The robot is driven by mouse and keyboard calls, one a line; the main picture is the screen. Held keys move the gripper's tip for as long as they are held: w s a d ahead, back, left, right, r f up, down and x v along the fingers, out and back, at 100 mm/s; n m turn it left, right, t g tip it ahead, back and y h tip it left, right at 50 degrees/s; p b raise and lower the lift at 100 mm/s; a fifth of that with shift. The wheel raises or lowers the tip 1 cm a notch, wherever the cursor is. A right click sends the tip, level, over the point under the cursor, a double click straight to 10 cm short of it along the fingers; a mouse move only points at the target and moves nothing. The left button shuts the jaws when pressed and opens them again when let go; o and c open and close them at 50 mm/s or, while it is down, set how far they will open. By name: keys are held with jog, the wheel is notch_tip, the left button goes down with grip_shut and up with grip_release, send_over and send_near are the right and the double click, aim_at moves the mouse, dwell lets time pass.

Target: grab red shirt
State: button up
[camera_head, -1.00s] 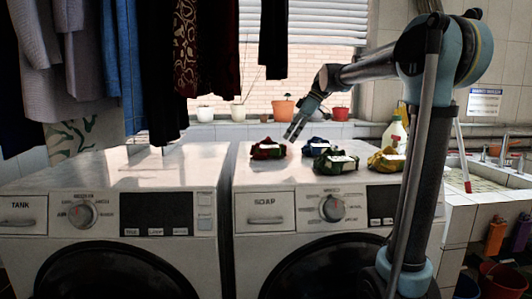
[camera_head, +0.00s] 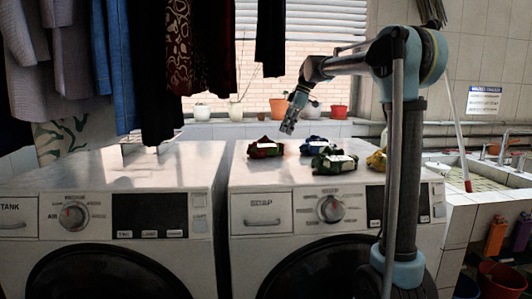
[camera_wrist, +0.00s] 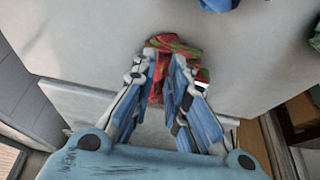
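The red shirt (camera_head: 265,148) is a small crumpled red bundle with some green. It lies on top of the right-hand washing machine (camera_head: 262,178). My gripper (camera_head: 288,128) points down, above and slightly right of it in the head view. In the wrist view the fingers of my gripper (camera_wrist: 161,56) are apart, with the red shirt (camera_wrist: 176,43) showing between and beyond their tips. The fingers hide part of it. I see no hold on it, and the exact gap to it cannot be told.
A blue bundle (camera_head: 314,145), a green one (camera_head: 334,163) and a yellow one (camera_head: 377,160) lie to the right on the same machine. Potted plants (camera_head: 279,108) line the sill behind. Dark clothes (camera_head: 158,80) hang at the left.

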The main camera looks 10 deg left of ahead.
jog(key=shift+s+a, duration=0.3)
jog(key=shift+a, duration=0.6)
jog(key=shift+s+a, duration=0.2)
jog(key=shift+a, duration=0.4)
jog(key=shift+s+a, duration=0.2)
jog(key=shift+a, duration=0.4)
jog(key=shift+x, duration=1.15)
jog(key=shift+a+f, duration=0.1)
jog(key=shift+f, duration=0.25)
grip_shut()
